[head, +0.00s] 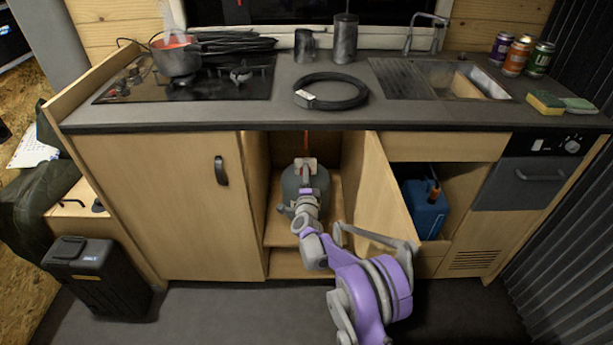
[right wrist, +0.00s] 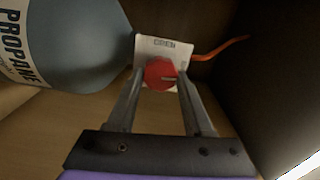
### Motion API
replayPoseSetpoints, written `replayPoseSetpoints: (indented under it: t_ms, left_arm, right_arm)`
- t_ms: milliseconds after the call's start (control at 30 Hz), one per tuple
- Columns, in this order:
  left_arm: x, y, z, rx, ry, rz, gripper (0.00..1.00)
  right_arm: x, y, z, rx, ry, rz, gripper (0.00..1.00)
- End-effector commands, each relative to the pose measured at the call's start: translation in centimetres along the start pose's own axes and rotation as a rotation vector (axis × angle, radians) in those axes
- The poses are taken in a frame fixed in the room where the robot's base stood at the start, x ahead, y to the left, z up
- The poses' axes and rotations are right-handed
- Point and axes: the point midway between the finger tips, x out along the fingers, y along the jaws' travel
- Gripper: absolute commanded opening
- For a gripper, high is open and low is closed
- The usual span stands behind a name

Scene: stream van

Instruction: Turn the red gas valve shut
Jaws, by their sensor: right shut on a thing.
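The red gas valve (right wrist: 160,73) is a round red knob in front of a white plate (right wrist: 163,44) with small dark lettering. It sits at the neck of the grey-blue propane bottle (right wrist: 85,48). In the head view the bottle (head: 290,184) stands inside the open middle cupboard. My right gripper (right wrist: 160,80) is shut on the red valve, one finger on each side of it. In the head view my right arm reaches into the cupboard and the gripper (head: 304,188) hides much of the bottle's front. My left gripper is not in view.
An orange hose (right wrist: 220,47) runs from the valve. The open cupboard door (head: 376,190) stands just right of my arm. A black canister (head: 95,280) stands at left.

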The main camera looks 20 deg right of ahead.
Motion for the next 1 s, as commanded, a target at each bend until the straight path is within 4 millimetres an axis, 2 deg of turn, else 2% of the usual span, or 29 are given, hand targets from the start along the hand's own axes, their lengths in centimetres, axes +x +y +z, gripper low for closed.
replayPoseSetpoints:
  t_ms: [300,800,833,967,1000]
  left_arm:
    - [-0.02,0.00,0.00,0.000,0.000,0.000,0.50]
    - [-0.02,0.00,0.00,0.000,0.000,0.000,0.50]
    - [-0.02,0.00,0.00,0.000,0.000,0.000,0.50]
    - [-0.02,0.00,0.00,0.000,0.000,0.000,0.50]
    - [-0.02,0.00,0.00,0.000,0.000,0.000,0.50]
  right_arm:
    - [-0.04,0.09,0.05,0.100,-0.001,0.001,0.00]
    - [-0.04,0.10,0.06,0.117,-0.001,0.001,0.00]
    - [-0.04,0.10,0.06,0.117,-0.001,0.001,0.56]
    - [-0.03,0.08,0.05,0.116,-0.001,0.001,0.80]
    - [-0.03,0.07,0.04,0.115,-0.001,0.001,0.81]
